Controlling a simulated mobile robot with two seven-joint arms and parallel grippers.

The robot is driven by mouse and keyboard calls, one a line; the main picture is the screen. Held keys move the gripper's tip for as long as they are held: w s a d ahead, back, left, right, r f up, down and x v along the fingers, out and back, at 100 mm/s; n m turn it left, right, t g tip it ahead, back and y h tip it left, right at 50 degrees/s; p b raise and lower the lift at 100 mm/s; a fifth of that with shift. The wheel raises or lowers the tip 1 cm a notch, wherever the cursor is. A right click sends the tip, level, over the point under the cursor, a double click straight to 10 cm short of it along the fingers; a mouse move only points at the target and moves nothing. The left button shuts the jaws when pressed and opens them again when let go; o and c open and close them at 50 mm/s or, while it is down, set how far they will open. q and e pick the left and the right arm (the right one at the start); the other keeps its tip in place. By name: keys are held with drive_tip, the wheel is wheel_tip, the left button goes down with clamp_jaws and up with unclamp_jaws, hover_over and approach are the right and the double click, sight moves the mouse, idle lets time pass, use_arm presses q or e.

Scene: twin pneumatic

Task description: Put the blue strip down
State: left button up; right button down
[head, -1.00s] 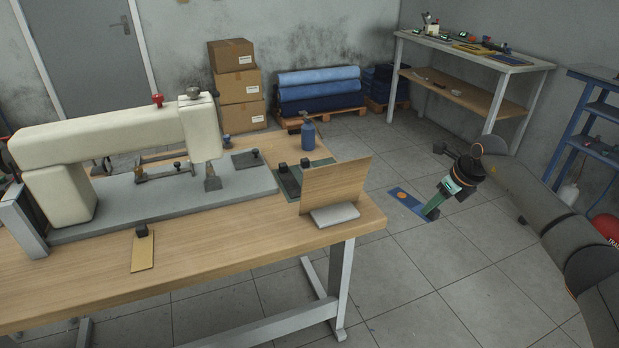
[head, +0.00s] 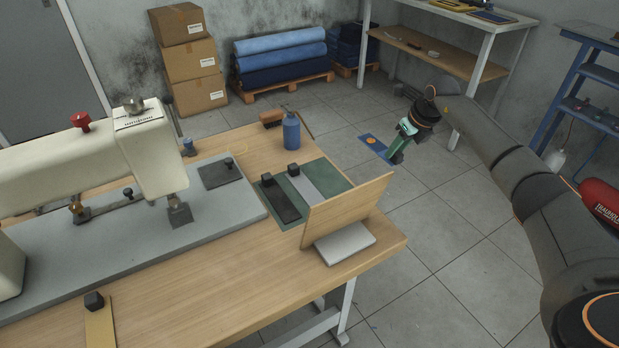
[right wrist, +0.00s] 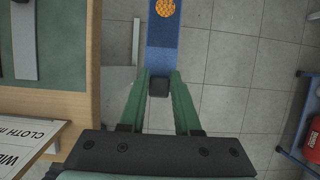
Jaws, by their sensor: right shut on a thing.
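The blue strip (head: 369,148) has an orange round patch near its far end. My right gripper (head: 395,157) is shut on its near end and holds it in the air beyond the right edge of the wooden table (head: 377,252). In the right wrist view the strip (right wrist: 163,48) points straight away from the fingers (right wrist: 159,90), which close around a small dark block at its end. Tiled floor shows beneath it, and the table edge is to its left. My left gripper is not in view.
A green mat (head: 327,178) with a grey strip and a dark knobbed plate (head: 281,202) lies on the table. An upright board (head: 345,212) stands at the right edge. A blue bottle (head: 291,131), brush (head: 271,118) and sewing machine (head: 150,158) are also there.

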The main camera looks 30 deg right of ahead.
drive_tip(key=a, duration=0.5)
drive_tip(key=s+a+p, duration=0.1)
drive_tip(key=a, duration=0.5)
drive_tip(key=a+p, duration=0.1)
drive_tip(key=a, duration=0.5)
drive_tip(key=shift+s+a, duration=0.25)
drive_tip(key=shift+s, duration=0.05)
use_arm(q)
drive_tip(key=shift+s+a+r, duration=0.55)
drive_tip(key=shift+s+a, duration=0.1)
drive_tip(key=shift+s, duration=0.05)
use_arm(e)
drive_tip(key=shift+f, duration=1.7)
drive_tip(key=c, duration=0.8)
unclamp_jaws()
drive_tip(key=shift+c, duration=0.2)
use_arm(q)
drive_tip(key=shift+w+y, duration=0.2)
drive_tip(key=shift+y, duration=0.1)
use_arm(e)
drive_tip(key=shift+o, duration=1.1)
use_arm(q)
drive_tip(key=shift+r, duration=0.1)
